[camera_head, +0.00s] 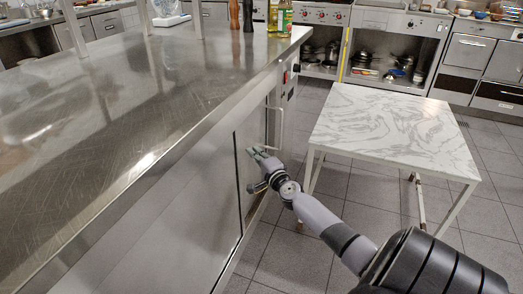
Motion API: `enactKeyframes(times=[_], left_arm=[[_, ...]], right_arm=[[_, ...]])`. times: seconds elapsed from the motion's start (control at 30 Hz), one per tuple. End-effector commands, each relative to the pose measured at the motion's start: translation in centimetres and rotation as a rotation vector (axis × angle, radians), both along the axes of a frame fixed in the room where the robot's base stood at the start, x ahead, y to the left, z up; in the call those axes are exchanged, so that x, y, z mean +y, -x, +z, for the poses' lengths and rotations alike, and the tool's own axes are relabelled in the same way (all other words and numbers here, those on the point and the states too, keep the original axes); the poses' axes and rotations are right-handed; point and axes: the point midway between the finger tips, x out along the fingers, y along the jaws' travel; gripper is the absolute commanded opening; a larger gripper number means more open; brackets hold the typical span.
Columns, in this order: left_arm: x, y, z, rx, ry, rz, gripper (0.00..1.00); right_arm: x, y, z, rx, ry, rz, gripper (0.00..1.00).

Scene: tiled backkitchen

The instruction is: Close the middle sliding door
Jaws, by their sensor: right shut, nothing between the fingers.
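The steel counter's side has flat metal door panels. The larger near panel (165,225) reaches to a dark upright gap or edge strip (238,185). Beyond it is another panel (250,135), partly covered by my gripper. I cannot tell for sure which panel is the middle sliding door. A slim upright bar handle (281,125) stands out from the far part of the counter side. My right gripper (257,153) is shut and empty, in front of the far panel, just right of the dark gap and below-left of the handle. Contact with the panel cannot be made out. My left gripper is not in view.
A marble-topped table (395,128) with thin metal legs stands right of my right arm, leaving a narrow strip of tiled floor (285,255) by the counter. Stoves line the back.

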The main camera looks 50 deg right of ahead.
Motion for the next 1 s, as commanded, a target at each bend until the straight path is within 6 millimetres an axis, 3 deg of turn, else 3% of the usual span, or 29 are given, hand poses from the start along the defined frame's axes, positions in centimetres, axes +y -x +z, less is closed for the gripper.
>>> enactKeyframes(times=[0.1, 0.2, 0.4, 1.0], left_arm=[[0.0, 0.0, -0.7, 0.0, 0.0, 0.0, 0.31], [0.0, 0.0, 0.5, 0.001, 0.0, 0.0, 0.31], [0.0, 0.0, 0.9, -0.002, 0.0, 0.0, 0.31], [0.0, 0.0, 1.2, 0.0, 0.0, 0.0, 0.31]], right_arm=[[-0.5, -1.7, 0.0, -0.002, 0.002, 0.0, 0.0], [1.3, -0.7, 0.1, 0.003, -0.001, 0.003, 0.0], [3.0, 0.0, 0.0, 0.001, 0.001, 0.001, 0.0], [4.0, -0.1, 0.1, 0.001, 0.0, 0.001, 0.0]])
